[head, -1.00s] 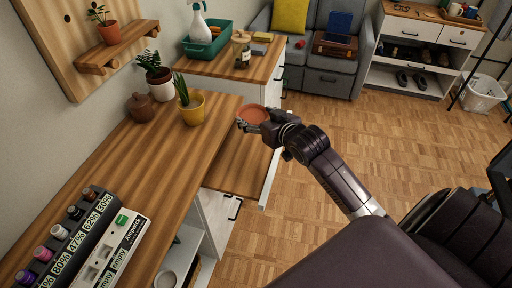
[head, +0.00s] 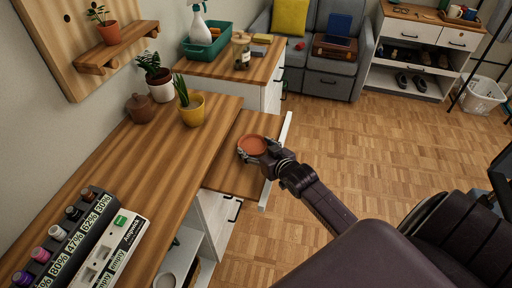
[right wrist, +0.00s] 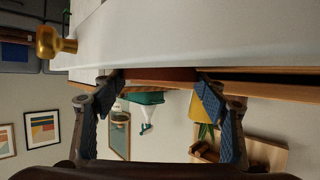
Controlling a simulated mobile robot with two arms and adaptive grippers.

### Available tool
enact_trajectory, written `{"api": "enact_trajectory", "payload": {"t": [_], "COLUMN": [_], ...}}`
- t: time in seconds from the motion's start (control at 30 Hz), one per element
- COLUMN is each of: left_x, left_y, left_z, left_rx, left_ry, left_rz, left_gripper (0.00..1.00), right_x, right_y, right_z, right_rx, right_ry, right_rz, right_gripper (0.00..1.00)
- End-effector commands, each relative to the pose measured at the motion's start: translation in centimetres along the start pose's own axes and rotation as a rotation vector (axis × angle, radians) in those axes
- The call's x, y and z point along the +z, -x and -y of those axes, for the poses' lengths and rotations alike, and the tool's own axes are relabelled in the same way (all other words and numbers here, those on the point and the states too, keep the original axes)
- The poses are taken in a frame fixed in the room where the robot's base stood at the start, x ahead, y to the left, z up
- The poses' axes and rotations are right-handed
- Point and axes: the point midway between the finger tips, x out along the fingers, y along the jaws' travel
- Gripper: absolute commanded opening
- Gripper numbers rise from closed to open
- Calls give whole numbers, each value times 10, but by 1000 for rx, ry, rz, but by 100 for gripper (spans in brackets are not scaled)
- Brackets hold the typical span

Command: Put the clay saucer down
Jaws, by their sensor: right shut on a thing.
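The clay saucer (head: 252,144) is a small round terracotta dish. My right gripper (head: 257,152) is shut on its rim, with fingers at its near side. The saucer is over the pulled-out wooden surface (head: 232,180) beside the desk; whether it touches that surface I cannot tell. In the right wrist view the saucer is a thin reddish-brown strip (right wrist: 160,75) between the blue-padded fingertips of my right gripper (right wrist: 160,80). My left gripper is not in view.
A white front panel (head: 286,135) edges the pulled-out surface. On the desk (head: 150,165) stand a yellow pot (head: 193,110), a brown lidded pot (head: 140,107) and a white pot (head: 161,88). A glass jar (head: 241,50) stands on the cabinet behind. The pulled-out surface looks otherwise clear.

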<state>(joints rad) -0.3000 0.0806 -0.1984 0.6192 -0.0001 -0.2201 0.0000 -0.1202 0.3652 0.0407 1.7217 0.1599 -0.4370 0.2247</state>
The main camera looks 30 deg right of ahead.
Motion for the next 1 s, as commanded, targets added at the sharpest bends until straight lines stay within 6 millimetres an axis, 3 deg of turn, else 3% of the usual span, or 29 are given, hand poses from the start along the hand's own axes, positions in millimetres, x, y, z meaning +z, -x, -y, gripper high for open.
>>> {"api": "enact_trajectory", "payload": {"t": [0.17,0.2,0.37,0.73,1.0], "left_x": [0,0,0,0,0], "left_y": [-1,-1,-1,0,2], "left_z": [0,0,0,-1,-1], "left_rx": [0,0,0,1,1], "left_ry": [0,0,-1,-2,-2], "left_rz": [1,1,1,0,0], "left_gripper": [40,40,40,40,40], "right_x": [2,3,2,0,1], "right_y": [-1,-1,-1,2,44], "right_z": [0,0,0,0,0], "right_rx": [0,0,0,0,0], "right_ry": [0,0,0,0,0], "right_rz": [-1,0,0,1,3], "right_gripper": [40,68,84,84,84]}}
